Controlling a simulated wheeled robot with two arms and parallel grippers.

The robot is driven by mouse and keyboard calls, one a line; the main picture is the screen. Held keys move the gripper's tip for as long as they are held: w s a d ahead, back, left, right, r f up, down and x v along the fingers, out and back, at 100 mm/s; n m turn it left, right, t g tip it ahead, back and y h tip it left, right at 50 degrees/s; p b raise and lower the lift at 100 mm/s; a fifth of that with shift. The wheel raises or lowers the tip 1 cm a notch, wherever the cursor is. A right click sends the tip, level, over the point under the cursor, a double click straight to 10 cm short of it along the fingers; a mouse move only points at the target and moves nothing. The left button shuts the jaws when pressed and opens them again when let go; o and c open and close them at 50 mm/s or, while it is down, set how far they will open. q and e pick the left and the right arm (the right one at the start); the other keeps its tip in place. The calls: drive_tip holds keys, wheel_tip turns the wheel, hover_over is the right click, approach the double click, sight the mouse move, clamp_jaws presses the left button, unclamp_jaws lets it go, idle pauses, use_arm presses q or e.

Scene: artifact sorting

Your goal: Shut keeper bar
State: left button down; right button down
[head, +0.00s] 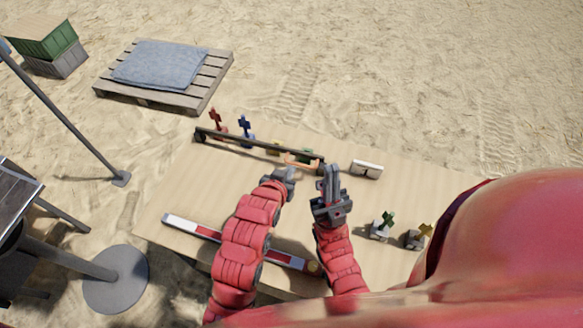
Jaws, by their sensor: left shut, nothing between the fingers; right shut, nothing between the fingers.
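The keeper bar (250,146) appears to be the long dark bar running across the back of the table, with dark end pieces at both ends. A red figure (215,121) and a blue figure (245,128) stand behind it. A yellow piece (273,148) and a green piece (306,154) are partly hidden by it. An orange part (298,161) shows near its right end. My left gripper (289,172) is shut and empty just in front of that part; contact cannot be told. My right gripper (330,170) is shut and empty, close to the bar's right end.
A small white block (366,169) lies right of the bar. Two small stands with a green piece (387,221) and a yellowish piece (424,231) are at right. A red-and-white strip (190,228) lies along the front. A pallet (215,72) is on the sand behind.

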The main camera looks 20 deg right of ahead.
use_arm(q)
drive_tip(key=b, duration=0.2)
hover_over(298, 165)
drive_tip(key=s+a, duration=0.1)
drive_tip(key=s, duration=0.1)
wheel_tip(298, 165, down, 5)
wheel_tip(298, 165, down, 3)
drive_tip(key=shift+s+d+r, duration=0.1)
drive_tip(key=shift+r, duration=0.1)
drive_tip(key=shift+d+f, duration=0.1)
drive_tip(key=shift+f, duration=0.35)
wheel_tip(298, 165, down, 3)
drive_tip(key=b, duration=0.3)
drive_tip(key=shift+f, duration=0.2)
drive_tip(key=shift+s+r, duration=0.15)
drive_tip(key=shift+s, duration=0.05)
